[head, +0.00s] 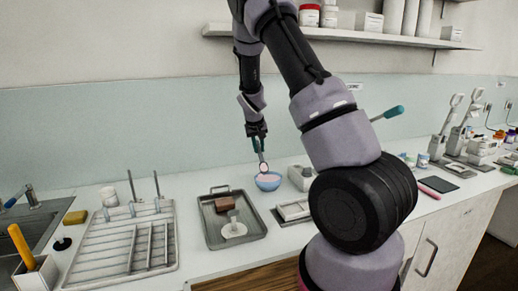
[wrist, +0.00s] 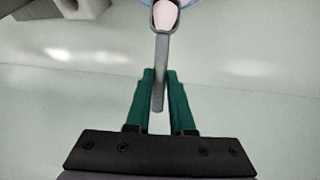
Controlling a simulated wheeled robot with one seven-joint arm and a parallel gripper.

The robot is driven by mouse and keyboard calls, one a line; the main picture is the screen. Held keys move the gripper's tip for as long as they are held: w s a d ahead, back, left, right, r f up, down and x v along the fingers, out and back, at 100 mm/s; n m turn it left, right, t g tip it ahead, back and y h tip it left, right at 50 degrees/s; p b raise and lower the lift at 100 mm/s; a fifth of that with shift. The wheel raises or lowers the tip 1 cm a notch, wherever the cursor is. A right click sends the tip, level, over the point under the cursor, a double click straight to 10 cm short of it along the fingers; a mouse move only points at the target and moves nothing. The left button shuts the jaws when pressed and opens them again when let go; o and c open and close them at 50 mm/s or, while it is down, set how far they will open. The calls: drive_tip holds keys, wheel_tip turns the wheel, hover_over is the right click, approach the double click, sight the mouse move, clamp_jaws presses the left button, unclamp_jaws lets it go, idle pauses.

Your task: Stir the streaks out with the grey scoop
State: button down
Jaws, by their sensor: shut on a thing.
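My gripper (head: 257,142) hangs above and just left of a small blue bowl (head: 268,186) on the counter. Its green fingers (wrist: 160,90) are shut on the handle of the grey scoop (wrist: 161,70). The scoop's round end is at the top of the wrist view and carries something pale pink. In the head view the scoop (head: 263,167) reaches down to the bowl's rim area. The bowl holds pale pink contents. I cannot tell whether the scoop touches them, and streaks are too small to make out.
A grey tray (head: 258,228) with a brown block (head: 224,204) and a white disc-shaped item (head: 233,229) lies left of the bowl. A drying rack (head: 85,262) stands further left. A white box-like device (head: 302,178) stands close on the right. A shelf (head: 350,38) runs above.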

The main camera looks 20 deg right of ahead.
drive_tip(key=shift+r, duration=0.1)
idle(0.3)
drive_tip(key=shift+r, duration=2.95)
